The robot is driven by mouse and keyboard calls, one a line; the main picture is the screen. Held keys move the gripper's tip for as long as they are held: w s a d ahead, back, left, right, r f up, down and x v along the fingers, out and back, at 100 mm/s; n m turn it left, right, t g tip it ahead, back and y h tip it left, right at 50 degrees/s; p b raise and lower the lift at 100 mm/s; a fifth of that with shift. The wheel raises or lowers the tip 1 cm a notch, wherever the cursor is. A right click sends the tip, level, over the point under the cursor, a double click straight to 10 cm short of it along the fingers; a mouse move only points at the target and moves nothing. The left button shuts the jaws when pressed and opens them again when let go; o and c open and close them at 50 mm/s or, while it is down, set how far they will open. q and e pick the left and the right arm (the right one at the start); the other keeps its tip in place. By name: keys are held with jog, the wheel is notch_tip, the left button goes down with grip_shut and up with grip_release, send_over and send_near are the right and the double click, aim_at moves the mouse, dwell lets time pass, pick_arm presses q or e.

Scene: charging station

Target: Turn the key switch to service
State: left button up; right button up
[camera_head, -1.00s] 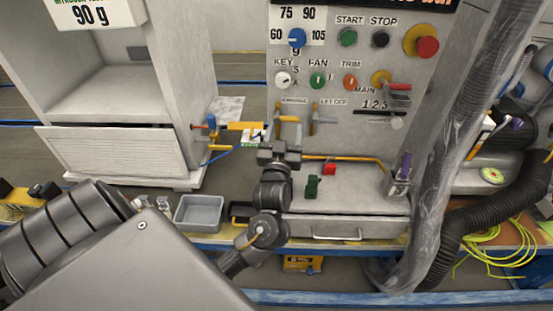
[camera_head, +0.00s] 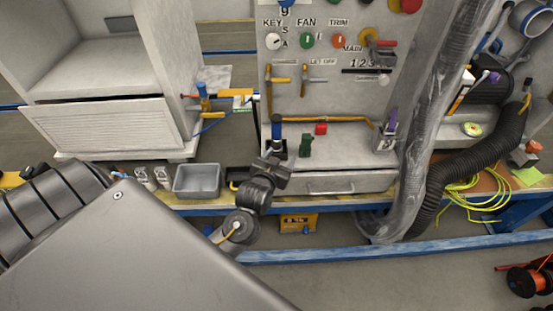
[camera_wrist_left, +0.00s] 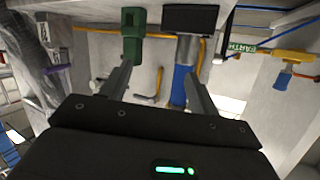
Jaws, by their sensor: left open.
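The key switch (camera_head: 273,41) is a round pale knob under the KEY label on the grey panel, beside small letters at its right. Its exact pointer direction is too small to tell. My left gripper (camera_head: 276,160) is in front of the panel's lower ledge, well below and apart from the key switch. In the left wrist view its two fingers (camera_wrist_left: 156,70) are spread apart with nothing held between them. The key switch cannot be made out in the wrist view. My right gripper is in neither view.
A blue upright cylinder (camera_head: 277,131), a green block (camera_head: 305,146) and a red block (camera_head: 321,129) are on the ledge near my left gripper. Yellow-handled levers (camera_head: 268,82) are below the key switch. A wrapped hose (camera_head: 428,125) hangs at the right.

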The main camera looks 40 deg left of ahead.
pick_arm(q)
jog(key=shift+s+d+f+g, duration=0.15)
jog(key=shift+s+f, duration=0.1)
jog(key=shift+f, duration=0.15)
jog(key=shift+s+d+f+g, duration=0.15)
jog(key=shift+s+f, duration=0.1)
jog(key=shift+f, duration=0.15)
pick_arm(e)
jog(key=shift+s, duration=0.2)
pick_arm(q)
jog(key=s+d+f+m+g+h, duration=0.1)
jog(key=s+d+f+g, duration=0.15)
jog(key=s, duration=0.55)
jog(key=s+d+f+m+g+h, duration=0.15)
jog(key=s+g, duration=0.25)
jog(key=s, duration=0.5)
jog(key=s+d+f+m+g+h, duration=0.15)
jog(key=s+g, duration=0.25)
jog(key=s, duration=0.4)
notch_tip(320, 180, down, 25)
jog(key=s, duration=0.2)
jog(key=s+a+f+g, duration=0.2)
jog(key=s+f, duration=1.4)
jog(key=f, duration=0.1)
jog(key=shift+s+a, duration=0.15)
jog(key=shift+s, duration=0.15)
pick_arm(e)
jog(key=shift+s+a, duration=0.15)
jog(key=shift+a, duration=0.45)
